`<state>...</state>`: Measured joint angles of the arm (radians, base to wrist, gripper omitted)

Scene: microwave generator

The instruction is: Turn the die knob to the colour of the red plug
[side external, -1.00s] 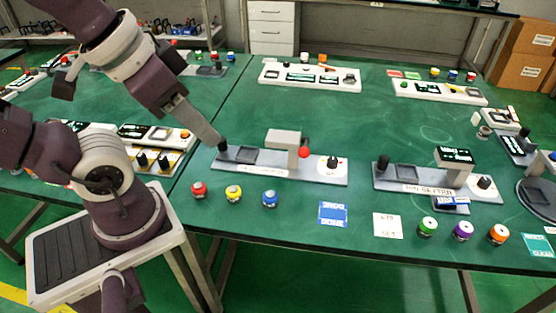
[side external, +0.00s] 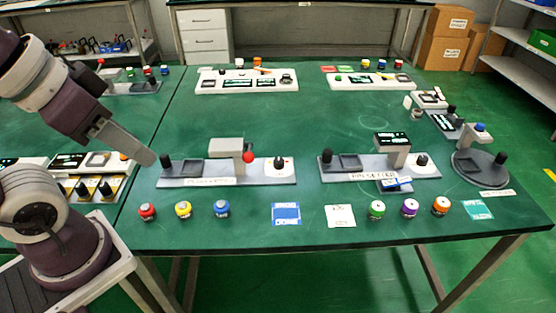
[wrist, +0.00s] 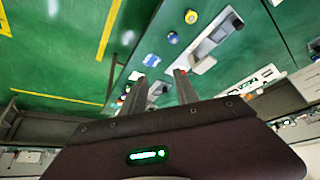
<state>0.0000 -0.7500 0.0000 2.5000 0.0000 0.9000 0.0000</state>
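A grey station (side external: 205,182) stands near the table's left front. It has a black knob (side external: 165,161) at its left end, a grey block with a red ball (side external: 248,157), and a dark knob on a white dial (side external: 280,163) at its right end. I cannot tell which knob is the die knob. A red-topped plug (side external: 147,211) stands on the table in front, left of a yellow one (side external: 183,209) and a blue one (side external: 221,208). My gripper (side external: 148,157) is just left of the station's black knob, seemingly apart from it. In the wrist view my gripper (wrist: 160,75) has its fingers spread, with nothing clearly held.
A second grey station (side external: 335,172) stands to the right. Green (side external: 376,210), purple (side external: 410,208) and orange (side external: 441,206) topped pieces stand in front of it. A blue card (side external: 286,213) and white card (side external: 340,216) lie between. White panels (side external: 246,86) are farther back. Mid-table is clear.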

